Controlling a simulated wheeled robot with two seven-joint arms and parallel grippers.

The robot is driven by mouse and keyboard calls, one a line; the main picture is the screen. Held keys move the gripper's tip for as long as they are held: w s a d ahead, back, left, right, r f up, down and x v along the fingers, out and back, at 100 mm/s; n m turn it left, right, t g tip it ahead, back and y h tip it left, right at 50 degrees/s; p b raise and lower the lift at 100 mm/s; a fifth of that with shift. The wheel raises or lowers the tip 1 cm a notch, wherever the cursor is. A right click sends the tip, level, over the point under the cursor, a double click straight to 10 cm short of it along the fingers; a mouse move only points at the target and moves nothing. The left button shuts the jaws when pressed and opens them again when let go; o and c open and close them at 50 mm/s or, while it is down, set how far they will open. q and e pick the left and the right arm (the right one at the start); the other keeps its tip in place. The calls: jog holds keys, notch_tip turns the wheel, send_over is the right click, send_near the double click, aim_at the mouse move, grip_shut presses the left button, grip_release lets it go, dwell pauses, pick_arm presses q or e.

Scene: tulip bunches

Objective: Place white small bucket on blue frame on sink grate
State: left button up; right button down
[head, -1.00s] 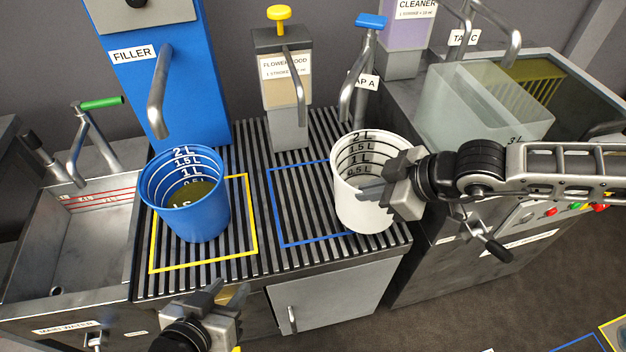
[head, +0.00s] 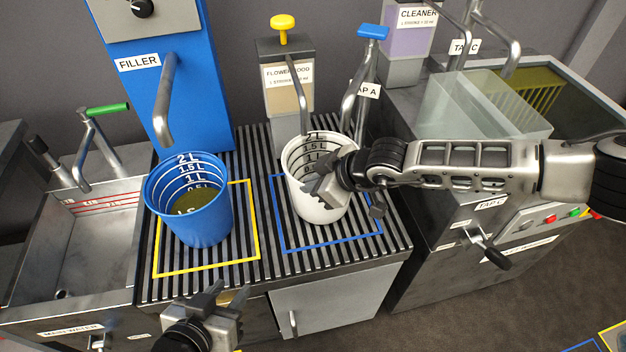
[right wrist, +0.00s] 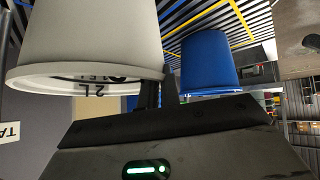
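The white small bucket (head: 305,195) stands upright over the blue frame (head: 330,243) on the sink grate (head: 265,268). I cannot tell whether its base touches the grate. My right gripper (head: 318,188) is shut on the bucket's wall at its right front side. The right wrist view shows the bucket (right wrist: 85,35) with its rim by the fingers (right wrist: 160,88). My left gripper (head: 228,290) is open and empty at the front edge of the grate, away from the bucket.
A blue bucket (head: 200,225) with dark yellowish contents stands in the yellow frame (head: 257,225), left of the white one. Tap A's spout (head: 352,95) and the flower food dispenser (head: 285,85) stand behind. A clear container (head: 470,110) is at the right.

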jog(key=shift+f+b, duration=0.2)
jog(key=shift+b, duration=0.15)
jog(key=c, duration=1.6)
grip_release()
jog(key=shift+r, duration=0.15)
